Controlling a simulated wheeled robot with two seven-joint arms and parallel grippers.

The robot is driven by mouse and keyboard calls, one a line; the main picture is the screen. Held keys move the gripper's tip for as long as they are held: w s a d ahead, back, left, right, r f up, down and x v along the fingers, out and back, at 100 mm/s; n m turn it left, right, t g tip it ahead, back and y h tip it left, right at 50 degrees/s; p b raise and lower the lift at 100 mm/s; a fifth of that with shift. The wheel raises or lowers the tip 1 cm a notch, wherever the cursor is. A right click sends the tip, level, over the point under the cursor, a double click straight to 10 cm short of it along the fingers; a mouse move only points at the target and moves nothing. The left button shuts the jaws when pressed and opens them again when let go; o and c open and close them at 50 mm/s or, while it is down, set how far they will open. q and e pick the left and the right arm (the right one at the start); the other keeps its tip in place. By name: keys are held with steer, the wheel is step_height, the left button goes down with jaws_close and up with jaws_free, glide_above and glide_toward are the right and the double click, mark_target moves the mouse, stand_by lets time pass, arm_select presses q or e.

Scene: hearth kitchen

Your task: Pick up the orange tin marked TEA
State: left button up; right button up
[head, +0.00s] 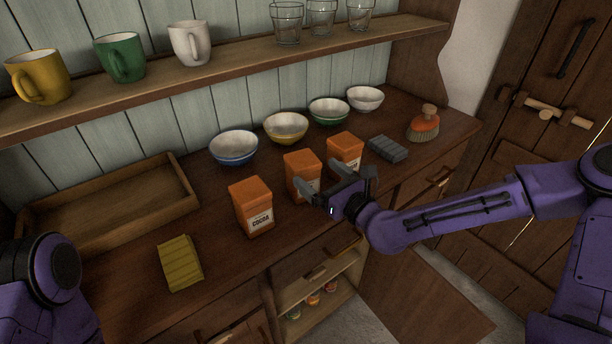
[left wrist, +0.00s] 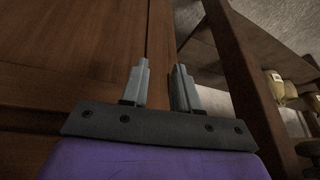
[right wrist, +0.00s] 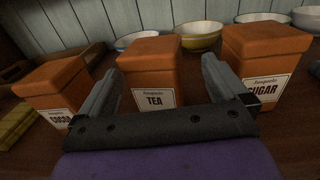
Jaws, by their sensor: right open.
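The orange tin marked TEA (right wrist: 150,72) stands upright on the counter, its label facing me in the right wrist view. In the head view it is the middle of three orange tins (head: 302,168), its lower front partly hidden by my right gripper. My right gripper (head: 336,187) is open, its fingers on either side of the TEA tin's front in the right wrist view (right wrist: 160,85). I cannot tell whether they touch it. My left gripper (left wrist: 160,85) is open and empty, low by brown wooden panels in the left wrist view.
The COCOA tin (head: 252,206) stands left of the TEA tin, and the SUGAR tin (right wrist: 265,62) close on its right. Bowls (head: 285,128) stand behind. A yellow folded cloth (head: 180,262), grey block (head: 388,148), brush (head: 424,124) and wooden tray (head: 110,213) share the counter.

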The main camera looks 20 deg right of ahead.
mark_target(302, 164)
steer(key=shift+w+a+r, duration=0.1)
steer(key=shift+w+a, duration=0.2)
steer(key=shift+w, duration=0.1)
steer(key=p+x, duration=0.1)
steer(key=x, duration=0.4)
steer(key=shift+p, duration=0.3)
steer(key=shift+w+a, duration=0.2)
jaws_close()
steer(key=c, duration=1.8)
jaws_free()
steer(key=o, duration=1.8)
